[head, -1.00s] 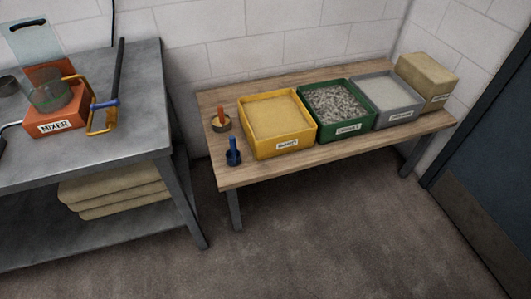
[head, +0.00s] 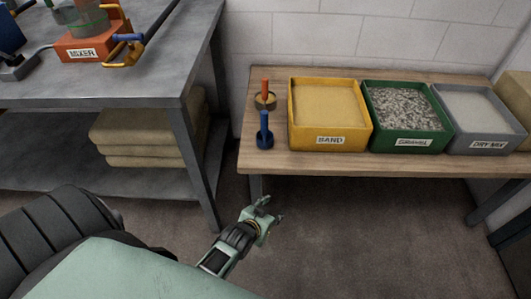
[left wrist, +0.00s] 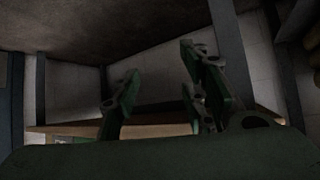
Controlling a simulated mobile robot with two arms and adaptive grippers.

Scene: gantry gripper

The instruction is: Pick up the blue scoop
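The blue scoop (head: 265,130) stands at the left end of the wooden bench (head: 400,163), near its front edge, with its handle pointing up. My left gripper (head: 265,208) is in front of the bench and below its top, apart from the scoop. In the left wrist view the fingers of this gripper (left wrist: 160,95) are spread with nothing between them. The scoop cannot be made out in that view. My right gripper is not in either view.
An orange-handled tool (head: 265,95) stands right behind the scoop. A yellow sand bin (head: 331,141) is just to its right, then a green gravel bin (head: 404,143) and a grey dry mix bin (head: 487,147). A metal table (head: 165,85) with an orange mixer (head: 88,45) stands left.

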